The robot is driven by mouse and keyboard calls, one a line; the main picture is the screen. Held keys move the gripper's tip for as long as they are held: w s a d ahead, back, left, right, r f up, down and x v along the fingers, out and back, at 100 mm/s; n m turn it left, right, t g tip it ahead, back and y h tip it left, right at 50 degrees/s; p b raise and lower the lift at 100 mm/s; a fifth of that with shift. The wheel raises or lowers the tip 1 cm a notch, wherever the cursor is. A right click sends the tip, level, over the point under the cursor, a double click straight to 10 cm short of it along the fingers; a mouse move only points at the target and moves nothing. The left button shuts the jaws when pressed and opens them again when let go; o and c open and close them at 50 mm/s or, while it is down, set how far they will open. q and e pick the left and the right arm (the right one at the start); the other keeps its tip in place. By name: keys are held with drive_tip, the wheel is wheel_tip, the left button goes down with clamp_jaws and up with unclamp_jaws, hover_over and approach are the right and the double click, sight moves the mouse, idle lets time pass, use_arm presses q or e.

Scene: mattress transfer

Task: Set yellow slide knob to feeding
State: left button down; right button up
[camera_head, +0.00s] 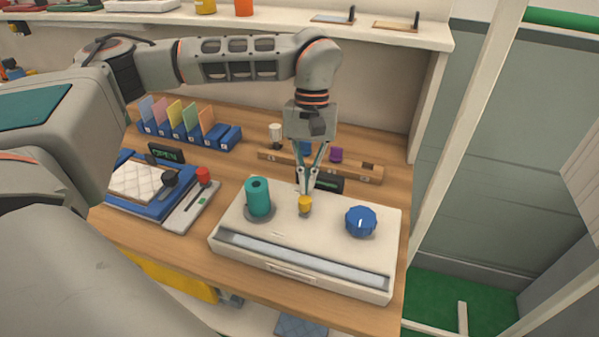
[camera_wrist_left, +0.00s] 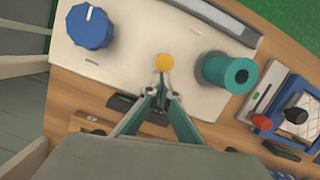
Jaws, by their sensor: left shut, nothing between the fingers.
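The yellow slide knob (camera_head: 305,204) stands on the white panel box (camera_head: 250,236), between a teal cylinder (camera_head: 258,196) and a blue dial (camera_head: 361,221). My left gripper (camera_head: 307,188) points down at the far side of the knob, its fingertips close together and empty. In the left wrist view the knob (camera_wrist_left: 164,62) lies just beyond the fingertips (camera_wrist_left: 162,92). I cannot tell whether they touch it. Small labels on the panel are too blurred to read. My right gripper is not in view.
A wooden rack (camera_head: 350,171) with small coloured pieces stands behind the box. A blue holder (camera_head: 218,139) with several coloured cards is at the back left. A blue tray with a white quilted pad (camera_head: 137,180) and a device with a red knob (camera_head: 203,175) lie left of the box.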

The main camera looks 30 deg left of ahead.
use_arm(q)
drive_tip(key=shift+s+d+r+p, duration=0.15)
drive_tip(key=shift+s+p, duration=0.45)
drive_tip(key=shift+s, duration=0.7)
drive_tip(key=shift+s+d, duration=0.15)
drive_tip(key=shift+d, duration=0.05)
drive_tip(key=shift+f, duration=0.2)
drive_tip(key=v, duration=1.2)
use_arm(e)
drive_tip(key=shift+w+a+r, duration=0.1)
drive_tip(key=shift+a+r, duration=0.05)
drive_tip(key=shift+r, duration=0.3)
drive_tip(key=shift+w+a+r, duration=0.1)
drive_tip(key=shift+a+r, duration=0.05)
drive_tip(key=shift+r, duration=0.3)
use_arm(q)
drive_tip(key=shift+r, duration=0.1)
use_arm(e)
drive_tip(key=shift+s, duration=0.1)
